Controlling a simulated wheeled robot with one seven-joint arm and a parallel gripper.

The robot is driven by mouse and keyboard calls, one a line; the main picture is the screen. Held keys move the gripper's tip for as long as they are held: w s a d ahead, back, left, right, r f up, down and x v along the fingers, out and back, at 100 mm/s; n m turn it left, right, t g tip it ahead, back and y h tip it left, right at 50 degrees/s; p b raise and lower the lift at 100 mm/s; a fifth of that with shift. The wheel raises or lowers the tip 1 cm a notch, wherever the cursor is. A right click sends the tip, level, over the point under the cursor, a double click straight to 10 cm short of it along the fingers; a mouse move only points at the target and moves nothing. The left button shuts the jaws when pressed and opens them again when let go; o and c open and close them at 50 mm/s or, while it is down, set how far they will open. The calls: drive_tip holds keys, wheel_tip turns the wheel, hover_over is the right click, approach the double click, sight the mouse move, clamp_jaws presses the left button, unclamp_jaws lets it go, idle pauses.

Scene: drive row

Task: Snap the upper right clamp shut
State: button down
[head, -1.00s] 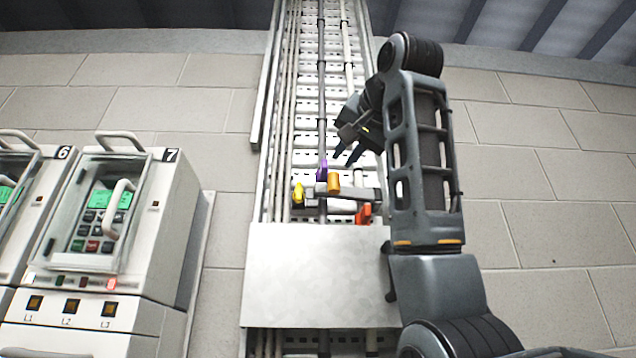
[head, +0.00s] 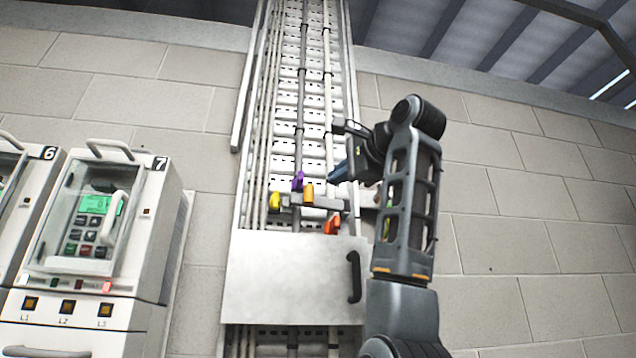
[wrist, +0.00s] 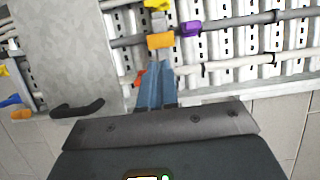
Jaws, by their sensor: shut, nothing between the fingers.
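Above the metal cover, coloured clamp levers sit across the cables: yellow (head: 274,201) at left, purple (head: 297,181) and amber (head: 308,194) in the middle, and orange-red (head: 331,226), the rightmost of this upper group. In the wrist view the orange-red lever (wrist: 141,77) shows beside the fingers, partly hidden by them. The amber lever (wrist: 160,41) lies just beyond the fingertips. My gripper (head: 338,173) is shut and empty, up and right of the amber lever; its blue fingers (wrist: 157,68) are together. Contact with any lever cannot be told.
A plain metal cover (head: 285,280) with a black handle (head: 354,276) fills the tray below the clamps. Beyond it, the wrist view shows lower yellow, blue (wrist: 11,101) and orange levers. A cabinet numbered 7 (head: 95,220) stands at left. Bare block wall lies right.

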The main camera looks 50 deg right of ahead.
sight(312, 194)
drive_tip(key=p+x, duration=0.2)
drive_tip(key=x, duration=0.5)
drive_tip(key=shift+w+d, duration=0.1)
drive_tip(key=shift+w, duration=0.2)
